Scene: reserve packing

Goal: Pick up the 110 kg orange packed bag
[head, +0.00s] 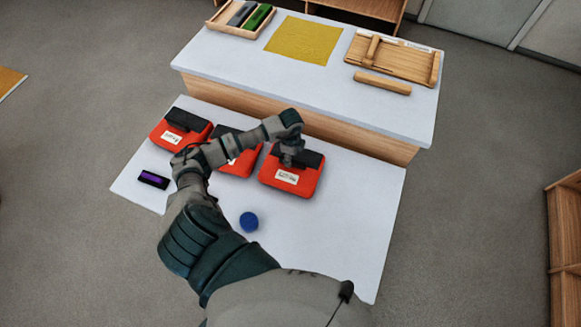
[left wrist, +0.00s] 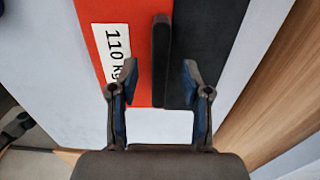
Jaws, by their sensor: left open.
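The orange packed bag (head: 291,180) lies at the right end of the row on the low white table. It has a black top part and a white label, which reads "110 kg" in the left wrist view (left wrist: 137,50). My left gripper (head: 291,160) is over this bag's black part. In the left wrist view, the open fingers (left wrist: 159,78) stand on either side of the line of the bag's upright black handle (left wrist: 161,60), with a gap on both sides. I cannot tell how far down the fingers reach. My right gripper is not in view.
Two similar orange bags (head: 181,131) and (head: 246,164) lie to the left, the nearer one partly behind my arm. A dark block with a purple face (head: 154,179) and a blue round object (head: 249,222) are on the table (head: 340,245). A raised white counter (head: 230,62) stands behind.

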